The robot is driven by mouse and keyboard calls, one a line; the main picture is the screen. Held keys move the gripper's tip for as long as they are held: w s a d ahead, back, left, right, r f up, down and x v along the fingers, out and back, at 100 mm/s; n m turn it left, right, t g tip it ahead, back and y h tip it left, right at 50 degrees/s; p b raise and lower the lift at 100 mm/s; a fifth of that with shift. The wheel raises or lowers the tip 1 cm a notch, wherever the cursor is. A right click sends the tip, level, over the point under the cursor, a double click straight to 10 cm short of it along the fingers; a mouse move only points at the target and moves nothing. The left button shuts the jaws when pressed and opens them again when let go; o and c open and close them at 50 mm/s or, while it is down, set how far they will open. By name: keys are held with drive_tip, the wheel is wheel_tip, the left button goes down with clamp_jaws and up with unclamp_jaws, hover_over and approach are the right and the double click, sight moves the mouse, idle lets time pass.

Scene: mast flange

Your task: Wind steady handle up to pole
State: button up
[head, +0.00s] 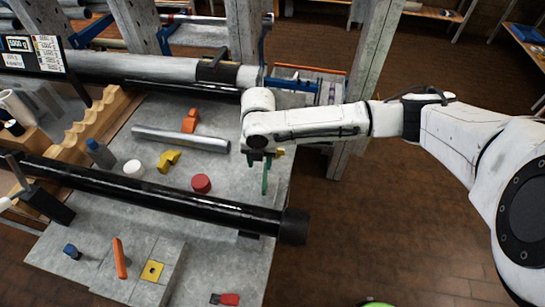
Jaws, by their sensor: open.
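A long black pole (150,193) lies across the grey bench, with a black cap at its right end. A thick grey pole (150,68) runs across the back, with a dark collar (215,70) near its right end. Blue metal parts (292,85) sit beside that end; I cannot tell whether they belong to the steady. I cannot pick out the steady handle for certain. My gripper (265,178) hangs above the bench's right edge, between the two poles. It is open, with green fingers seen nearly edge-on. Nothing shows held in it. My wrist hides part of the grey pole's end.
On the bench (225,120) lie a metal rod (180,139), a red disc (201,183), a yellow piece (168,161), a white cap (133,168) and a grey-blue bottle (100,153). A wooden notched rack (95,120) stands left. An upright post (368,75) rises behind my gripper.

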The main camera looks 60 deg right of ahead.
sight(265, 176)
drive_tip(key=shift+s+f+n, duration=0.3)
drive_tip(key=shift+s+f, duration=0.3)
drive_tip(key=shift+s, duration=0.25)
wheel_tip(265, 176, down, 6)
drive_tip(key=b, duration=0.4)
drive_tip(key=shift+f+b, duration=0.25)
drive_tip(key=shift+b, duration=0.15)
clamp_jaws()
